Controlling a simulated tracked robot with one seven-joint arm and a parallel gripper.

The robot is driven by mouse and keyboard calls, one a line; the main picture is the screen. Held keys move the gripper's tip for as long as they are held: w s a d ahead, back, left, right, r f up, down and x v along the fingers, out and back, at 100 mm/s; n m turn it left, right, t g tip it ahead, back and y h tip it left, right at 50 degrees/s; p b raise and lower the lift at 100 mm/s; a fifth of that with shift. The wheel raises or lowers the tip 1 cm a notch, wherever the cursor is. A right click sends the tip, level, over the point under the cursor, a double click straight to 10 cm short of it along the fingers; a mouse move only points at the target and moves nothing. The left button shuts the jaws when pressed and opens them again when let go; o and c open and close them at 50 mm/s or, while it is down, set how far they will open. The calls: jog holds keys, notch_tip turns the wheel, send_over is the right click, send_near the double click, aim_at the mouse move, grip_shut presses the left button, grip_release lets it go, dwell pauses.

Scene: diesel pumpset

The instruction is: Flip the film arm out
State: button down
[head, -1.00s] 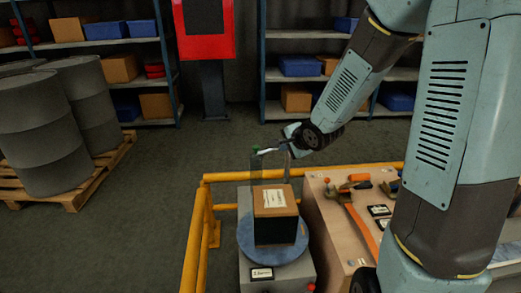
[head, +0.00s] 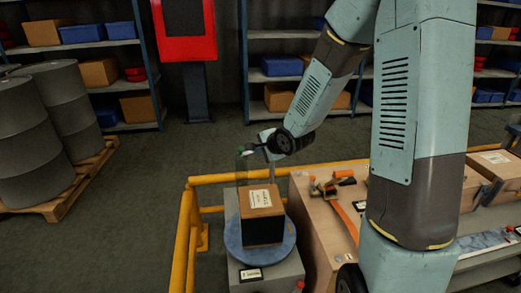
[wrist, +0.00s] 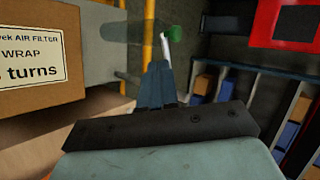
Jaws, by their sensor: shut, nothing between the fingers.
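The film arm shows as a thin pale rod with a green end (head: 247,153) beside a translucent film panel, at the back of the blue turntable (head: 233,243). In the wrist view the green end (wrist: 175,33) and pale rod stand just beyond my fingertips. A brown box (head: 262,199) with a white label sits on the turntable; its label (wrist: 27,60) fills the left of the wrist view. My gripper (head: 263,143) is shut and empty, above and behind the box. Its fingers (wrist: 158,70) appear close to the rod; I cannot tell whether they touch it.
A yellow rail (head: 185,235) runs along the left and back of the turntable. A workbench (head: 310,225) with an orange-handled tool stands to the right. Drums on a pallet (head: 70,195) are at the left, shelves and a red-framed post (head: 184,30) behind.

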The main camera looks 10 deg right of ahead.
send_near(241, 153)
jog(key=x, duration=0.4)
jog(key=shift+w+a+f, duration=0.1)
jog(key=shift+w+a, duration=0.1)
jog(key=shift+w, duration=0.4)
